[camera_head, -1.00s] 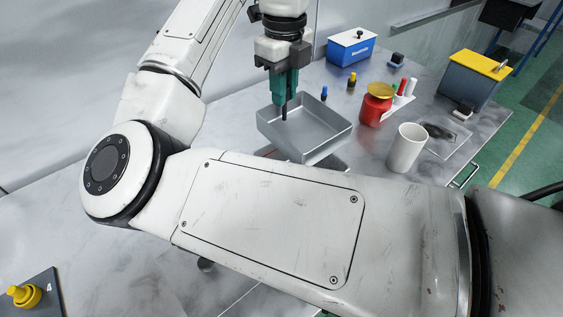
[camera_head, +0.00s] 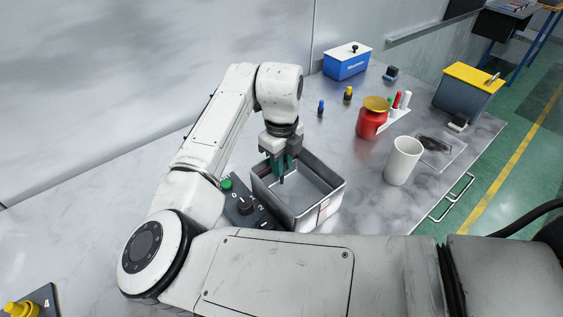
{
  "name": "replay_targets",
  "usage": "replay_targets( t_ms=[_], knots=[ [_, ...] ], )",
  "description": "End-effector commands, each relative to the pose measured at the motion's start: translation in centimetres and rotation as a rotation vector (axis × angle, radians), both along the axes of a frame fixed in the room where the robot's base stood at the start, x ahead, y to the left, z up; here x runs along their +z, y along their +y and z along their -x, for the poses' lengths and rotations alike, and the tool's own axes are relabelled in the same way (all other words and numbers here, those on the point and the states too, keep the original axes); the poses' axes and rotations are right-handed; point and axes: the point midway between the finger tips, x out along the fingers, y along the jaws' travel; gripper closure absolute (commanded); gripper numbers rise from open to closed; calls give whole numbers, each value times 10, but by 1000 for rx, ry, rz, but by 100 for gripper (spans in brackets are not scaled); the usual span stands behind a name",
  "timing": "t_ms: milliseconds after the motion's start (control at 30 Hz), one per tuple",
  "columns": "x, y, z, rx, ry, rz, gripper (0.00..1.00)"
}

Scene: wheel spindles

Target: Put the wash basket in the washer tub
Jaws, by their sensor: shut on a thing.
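The wash basket (camera_head: 308,187) is an open grey metal tray. My gripper (camera_head: 282,178) points down, its green fingers shut on the basket's rim at the back left. The washer (camera_head: 240,209) shows a dark control panel with a green button and a dial, left of the basket. A steel wall with a red and white mark (camera_head: 322,211), seemingly the washer tub, shows at the front right, below the rim. The basket looks level, over or inside the tub; I cannot tell how deep it sits. The tub's inside is hidden.
A white mug (camera_head: 402,161), a red can with a yellow lid (camera_head: 372,119) and a rack of small tubes (camera_head: 397,108) stand to the right. A blue box (camera_head: 347,61) is at the back.

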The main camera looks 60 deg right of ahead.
Motion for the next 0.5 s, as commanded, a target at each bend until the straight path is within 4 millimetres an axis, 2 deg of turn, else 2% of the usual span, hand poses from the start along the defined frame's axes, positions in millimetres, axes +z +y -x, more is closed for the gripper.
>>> replay_targets(
  t_ms=[367,400,500],
  knots=[
    [-6,0,0,-1,0,1,100],
    [-7,0,0,-1,0,0,79],
    [-6,0,0,-1,-1,0,69]
  ],
)
